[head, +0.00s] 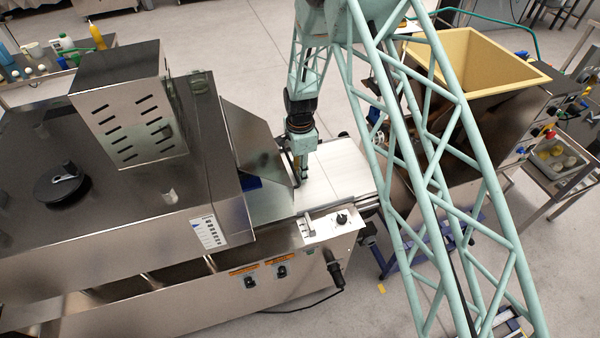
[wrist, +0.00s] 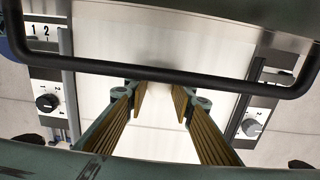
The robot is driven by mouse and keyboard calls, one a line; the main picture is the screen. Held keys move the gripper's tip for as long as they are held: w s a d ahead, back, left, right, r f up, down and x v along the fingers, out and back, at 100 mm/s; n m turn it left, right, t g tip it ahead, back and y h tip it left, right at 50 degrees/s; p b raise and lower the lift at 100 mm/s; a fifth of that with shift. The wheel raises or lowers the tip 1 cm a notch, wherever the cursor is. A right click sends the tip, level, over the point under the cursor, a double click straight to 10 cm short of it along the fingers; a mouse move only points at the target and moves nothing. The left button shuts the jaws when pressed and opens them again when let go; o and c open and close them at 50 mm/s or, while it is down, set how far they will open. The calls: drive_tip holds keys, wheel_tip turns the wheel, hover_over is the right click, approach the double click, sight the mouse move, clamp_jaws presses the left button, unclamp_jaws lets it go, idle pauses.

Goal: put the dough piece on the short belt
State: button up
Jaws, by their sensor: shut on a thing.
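My gripper (head: 301,178) points down over the white short belt (head: 341,168) at the outlet of the steel machine in the head view. In the wrist view my gripper (wrist: 160,92) has its two ribbed tan fingers apart, shut on the pale dough piece, which barely stands out from the white belt (wrist: 135,45) behind it. In the head view the fingers hide the dough piece. Whether it touches the belt I cannot tell.
A steel machine (head: 120,215) with a slotted box stands left of the belt. A black guard bar (wrist: 160,76) crosses the wrist view. A control panel with a knob (head: 341,218) sits at the belt's front side. A cream-rimmed hopper (head: 480,60) stands at right.

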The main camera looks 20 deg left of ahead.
drive_tip(key=shift+f, duration=0.15)
drive_tip(key=o, duration=0.8)
drive_tip(key=shift+o, duration=0.2)
drive_tip(key=shift+r, duration=0.2)
wheel_tip(320, 180, up, 12)
drive_tip(key=shift+b, duration=0.45)
idle(0.7)
idle(0.3)
